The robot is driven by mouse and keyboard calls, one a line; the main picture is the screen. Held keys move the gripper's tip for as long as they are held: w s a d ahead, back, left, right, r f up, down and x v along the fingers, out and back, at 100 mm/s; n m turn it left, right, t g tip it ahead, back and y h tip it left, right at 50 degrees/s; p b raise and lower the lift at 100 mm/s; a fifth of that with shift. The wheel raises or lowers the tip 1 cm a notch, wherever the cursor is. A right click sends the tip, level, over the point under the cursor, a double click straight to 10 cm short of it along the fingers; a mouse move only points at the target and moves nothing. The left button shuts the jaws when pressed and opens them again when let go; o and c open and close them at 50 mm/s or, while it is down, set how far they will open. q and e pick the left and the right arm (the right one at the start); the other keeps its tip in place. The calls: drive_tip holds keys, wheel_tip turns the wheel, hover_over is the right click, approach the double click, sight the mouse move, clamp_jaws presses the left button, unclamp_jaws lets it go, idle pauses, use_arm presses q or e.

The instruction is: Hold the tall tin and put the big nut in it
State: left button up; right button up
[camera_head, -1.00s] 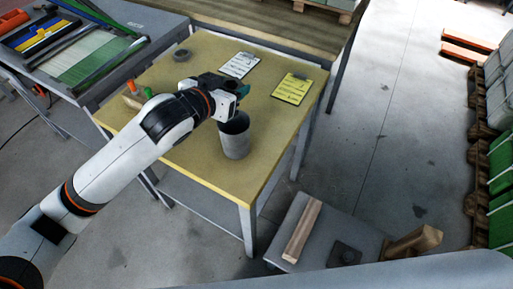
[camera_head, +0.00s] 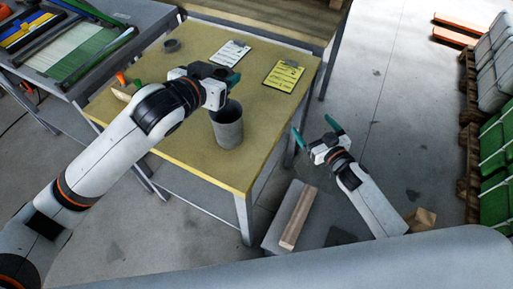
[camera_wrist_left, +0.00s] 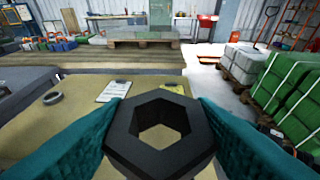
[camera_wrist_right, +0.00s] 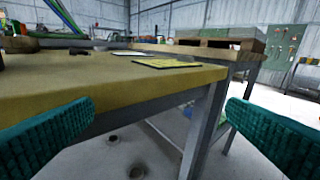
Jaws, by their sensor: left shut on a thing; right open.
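The tall tin (camera_head: 228,130) is a grey open-topped cylinder, upright on the yellow tabletop (camera_head: 180,135) near its front right edge. My left gripper (camera_head: 232,80) is above and slightly behind the tin's mouth in the head view. In the left wrist view its fingers (camera_wrist_left: 160,140) are shut on the big nut (camera_wrist_left: 122,135), a dark hexagonal ring. The nut is hard to make out in the head view. My right gripper (camera_head: 314,134) is open and empty, off the table's right edge; its spread fingers (camera_wrist_right: 160,140) also show in the right wrist view.
A white clipboard (camera_head: 230,53) and a yellow clipboard (camera_head: 284,75) lie toward the back of the table. A dark ring (camera_head: 171,45) lies at the back left. A low grey stand with a wooden bar (camera_head: 299,218) is at the front right.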

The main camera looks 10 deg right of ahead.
drive_tip(key=a+r+n+y, duration=0.1)
drive_tip(key=a+r+y, duration=0.15)
drive_tip(key=a, duration=0.25)
use_arm(q)
drive_tip(key=shift+r, duration=0.1)
use_arm(e)
drive_tip(key=n+g+y, duration=0.2)
drive_tip(key=y, duration=0.2)
approach(219, 118)
drive_tip(key=x, duration=0.7)
drive_tip(key=shift+w+a, duration=0.2)
drive_tip(key=c, duration=1.1)
use_arm(q)
wheel_tip(219, 118, down, 9)
idle(3.0)
drive_tip(key=o, duration=1)
drive_tip(key=shift+c, duration=0.2)
drive_tip(key=shift+s+f, duration=0.1)
drive_tip(key=shift+f, duration=0.1)
